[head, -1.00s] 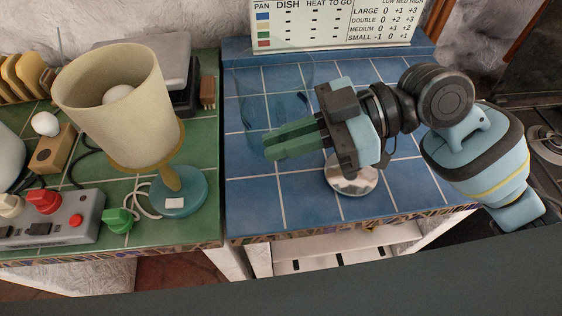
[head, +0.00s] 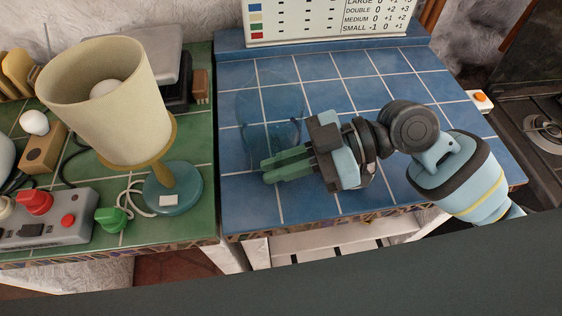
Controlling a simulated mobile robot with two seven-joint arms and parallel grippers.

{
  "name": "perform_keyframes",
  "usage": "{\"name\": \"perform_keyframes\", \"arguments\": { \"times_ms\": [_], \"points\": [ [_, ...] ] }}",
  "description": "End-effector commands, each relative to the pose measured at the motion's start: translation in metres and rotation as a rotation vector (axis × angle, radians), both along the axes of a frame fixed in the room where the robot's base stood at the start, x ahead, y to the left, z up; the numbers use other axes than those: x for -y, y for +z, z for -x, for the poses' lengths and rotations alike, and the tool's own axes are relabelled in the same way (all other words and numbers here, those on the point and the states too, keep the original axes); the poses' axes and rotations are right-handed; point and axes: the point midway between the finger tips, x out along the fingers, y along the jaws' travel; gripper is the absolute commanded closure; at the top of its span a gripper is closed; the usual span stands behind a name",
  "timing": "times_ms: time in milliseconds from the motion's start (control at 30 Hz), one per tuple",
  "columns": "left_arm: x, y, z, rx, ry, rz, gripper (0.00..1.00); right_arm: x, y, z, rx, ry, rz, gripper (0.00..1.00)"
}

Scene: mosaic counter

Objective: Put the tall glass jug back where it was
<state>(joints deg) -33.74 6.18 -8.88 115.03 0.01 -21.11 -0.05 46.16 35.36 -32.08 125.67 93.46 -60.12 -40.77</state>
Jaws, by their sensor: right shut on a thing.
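The tall glass jug (head: 268,112) is clear and faint against the blue tiles, left of centre on the blue counter (head: 350,85). Its outline is hard to make out, and I cannot tell whether its base touches the tiles. My right gripper (head: 272,168) comes in from the right, its green fingers pointing left at the jug's near lower side. It is shut on the jug; the exact place of the grip is not clear. My left gripper is not in view.
A cream-shaded lamp (head: 110,105) stands on the green counter to the left, near a grey control box (head: 45,228) with red and green knobs. A printed sign (head: 320,20) stands behind. A silver rim (head: 369,178) shows beside my gripper. Blue tiles to the right are clear.

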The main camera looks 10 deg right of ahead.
Motion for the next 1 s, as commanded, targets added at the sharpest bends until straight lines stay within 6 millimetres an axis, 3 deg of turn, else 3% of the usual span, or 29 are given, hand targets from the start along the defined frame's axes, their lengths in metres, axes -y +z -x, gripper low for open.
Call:
{"name": "perform_keyframes", "arguments": {
  "times_ms": [167, 200, 333, 800, 1000],
  "points": [
    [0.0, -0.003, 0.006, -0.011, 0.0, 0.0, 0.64, 0.0, -0.002, 0.0, 0.001, 0.0, -0.002, 1.0],
    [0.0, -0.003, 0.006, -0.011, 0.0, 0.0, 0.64, 0.0, -0.002, 0.0, 0.0, 0.0, 0.0, 0.86],
    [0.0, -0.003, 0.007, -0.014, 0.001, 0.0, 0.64, 0.0, -0.002, 0.0, 0.0, 0.0, 0.0, 0.69],
    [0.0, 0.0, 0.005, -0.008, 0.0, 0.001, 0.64, 0.0, 0.002, 0.0, 0.002, 0.0, 0.0, 0.68],
    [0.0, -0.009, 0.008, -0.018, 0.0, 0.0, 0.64, 0.026, 0.006, -0.002, -0.001, -0.003, 0.003, 0.68]
  ]
}}
